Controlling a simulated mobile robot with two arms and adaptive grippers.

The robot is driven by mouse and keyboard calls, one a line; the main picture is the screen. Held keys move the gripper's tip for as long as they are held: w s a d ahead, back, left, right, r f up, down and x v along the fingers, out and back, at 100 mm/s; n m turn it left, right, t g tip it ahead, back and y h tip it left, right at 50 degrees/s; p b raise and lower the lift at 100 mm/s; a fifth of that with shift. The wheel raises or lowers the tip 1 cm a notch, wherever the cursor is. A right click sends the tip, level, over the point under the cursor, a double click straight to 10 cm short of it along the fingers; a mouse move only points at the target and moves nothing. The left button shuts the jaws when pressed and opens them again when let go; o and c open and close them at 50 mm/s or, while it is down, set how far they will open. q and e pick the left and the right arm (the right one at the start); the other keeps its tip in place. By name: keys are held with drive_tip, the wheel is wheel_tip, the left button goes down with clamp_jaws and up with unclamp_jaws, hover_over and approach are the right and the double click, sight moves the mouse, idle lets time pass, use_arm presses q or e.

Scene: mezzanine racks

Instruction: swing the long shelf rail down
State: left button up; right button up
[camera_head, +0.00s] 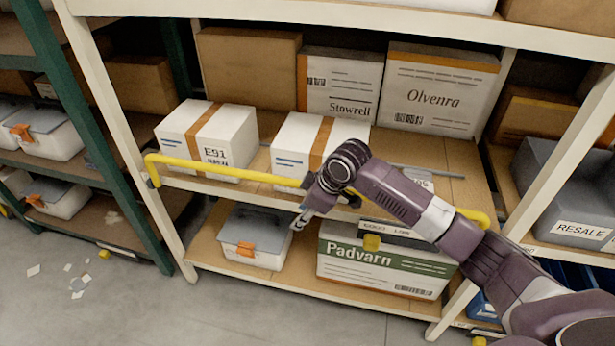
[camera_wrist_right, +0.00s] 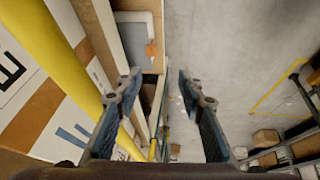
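The long yellow shelf rail (camera_head: 230,173) runs across the front of the middle shelf, bent at its left end. Its middle part is hidden behind my right arm. My right gripper (camera_head: 303,213) hangs at the front of the rail, fingers pointing down and slightly left. In the right wrist view the two fingers of this gripper (camera_wrist_right: 158,86) are apart with nothing between them. The rail (camera_wrist_right: 48,50) passes there on the left, outside the finger gap, and goes behind the left finger. I cannot tell if they touch. My left gripper is not in view.
White cartons (camera_head: 205,139) and (camera_head: 318,142) stand on the shelf behind the rail. Below are a grey bin with an orange latch (camera_head: 254,236) and a Padvarn box (camera_head: 380,262). White and green uprights flank the bay. Open floor (camera_head: 150,310) lies in front, with paper scraps at left.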

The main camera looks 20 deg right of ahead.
drive_tip(key=w+d+r+n, duration=0.1)
drive_tip(key=d+r, duration=0.2)
drive_tip(key=r, duration=0.3)
drive_tip(key=w+d+r, duration=0.2)
drive_tip(key=r, duration=0.4)
drive_tip(key=p+x, duration=0.1)
drive_tip(key=x, duration=0.5)
drive_tip(key=shift+f, duration=0.1)
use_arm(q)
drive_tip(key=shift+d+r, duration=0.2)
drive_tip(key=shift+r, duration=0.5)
use_arm(e)
drive_tip(key=shift+w+a+f, duration=0.1)
drive_tip(key=shift+w+f, duration=0.15)
drive_tip(key=shift+f, duration=0.3)
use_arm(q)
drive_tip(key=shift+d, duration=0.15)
use_arm(e)
clamp_jaws()
